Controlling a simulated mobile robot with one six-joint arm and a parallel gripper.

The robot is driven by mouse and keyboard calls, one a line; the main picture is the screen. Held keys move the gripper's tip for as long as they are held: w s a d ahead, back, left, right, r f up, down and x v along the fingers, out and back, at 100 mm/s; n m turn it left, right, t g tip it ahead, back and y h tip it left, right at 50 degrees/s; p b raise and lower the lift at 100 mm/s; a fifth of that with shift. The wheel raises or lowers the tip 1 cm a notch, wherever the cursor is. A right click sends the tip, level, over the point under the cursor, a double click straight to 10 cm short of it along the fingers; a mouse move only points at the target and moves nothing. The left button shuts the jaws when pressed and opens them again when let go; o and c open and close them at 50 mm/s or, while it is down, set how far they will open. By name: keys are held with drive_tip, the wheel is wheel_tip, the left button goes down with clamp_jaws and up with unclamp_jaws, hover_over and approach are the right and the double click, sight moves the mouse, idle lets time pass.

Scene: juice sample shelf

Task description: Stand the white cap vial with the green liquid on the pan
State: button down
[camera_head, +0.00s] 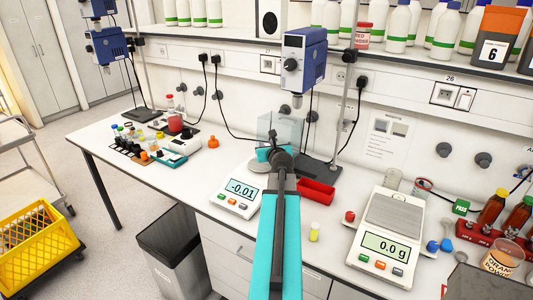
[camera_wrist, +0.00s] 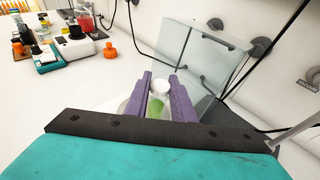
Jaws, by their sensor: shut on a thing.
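The vial with the white cap and green liquid (camera_wrist: 157,106) is between the two purple fingers of my gripper (camera_wrist: 160,78) in the wrist view. My gripper is shut on it, and the vial looks roughly upright. In the head view my gripper (camera_head: 270,153) is over the left balance (camera_head: 236,197), which reads -0.01, and the arm hides the vial. The balance's pale round pan (camera_head: 258,167) shows partly beside the arm. I cannot tell whether the vial touches the pan.
A clear glass shield (camera_wrist: 195,55) stands close behind the fingers. A red tray (camera_head: 316,191) is right of the arm. A second balance (camera_head: 385,243) reads 0.0 g at right.

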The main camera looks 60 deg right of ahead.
drive_tip(key=shift+f, duration=1.45)
drive_tip(key=shift+f, duration=0.1)
drive_tip(key=c, duration=1.5)
unclamp_jaws()
